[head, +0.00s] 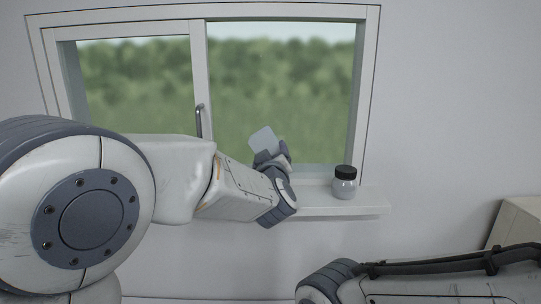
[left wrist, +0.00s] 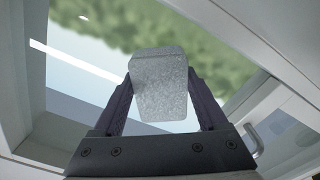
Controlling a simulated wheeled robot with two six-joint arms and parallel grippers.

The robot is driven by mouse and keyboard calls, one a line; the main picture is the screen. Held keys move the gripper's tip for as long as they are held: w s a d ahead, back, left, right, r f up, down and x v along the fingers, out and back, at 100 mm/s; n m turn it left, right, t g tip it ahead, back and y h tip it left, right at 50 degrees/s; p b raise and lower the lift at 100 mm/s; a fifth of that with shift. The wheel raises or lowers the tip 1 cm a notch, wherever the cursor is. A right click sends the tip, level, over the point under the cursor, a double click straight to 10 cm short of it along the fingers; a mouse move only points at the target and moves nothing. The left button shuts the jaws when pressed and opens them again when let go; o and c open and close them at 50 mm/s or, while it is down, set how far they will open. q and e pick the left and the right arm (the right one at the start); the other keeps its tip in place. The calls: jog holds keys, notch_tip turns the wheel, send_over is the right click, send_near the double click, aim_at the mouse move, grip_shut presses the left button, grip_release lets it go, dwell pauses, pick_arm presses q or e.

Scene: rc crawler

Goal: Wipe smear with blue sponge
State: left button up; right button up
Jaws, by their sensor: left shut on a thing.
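My left gripper (head: 270,157) is in front of the lower part of the right window pane (head: 285,85). It is shut on the sponge (head: 262,138), a pale block with rounded corners. In the left wrist view the sponge (left wrist: 160,84) looks speckled grey, upright between the two dark fingers, with the glass behind it. I cannot tell whether the sponge touches the glass. I cannot make out a smear on the pane in either view. My right gripper is out of view; only part of my right arm shows at the lower right.
A grey jar with a black lid (head: 344,182) stands on the white sill (head: 345,207), right of my left gripper. A metal window handle (head: 199,120) sits on the middle frame post, left of the gripper. A pale box-like piece (head: 517,222) is at the far right.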

pick_arm(q)
jog(key=shift+w, duration=0.3)
jog(key=shift+d, duration=0.1)
jog(key=shift+s+d+r+p, duration=0.1)
jog(key=shift+d+p, duration=0.6)
jog(key=shift+d, duration=1.2)
jog(key=shift+a, duration=0.15)
jog(key=shift+w+a+b, duration=0.2)
jog(key=shift+a+b, duration=0.6)
jog(key=shift+a, duration=1.25)
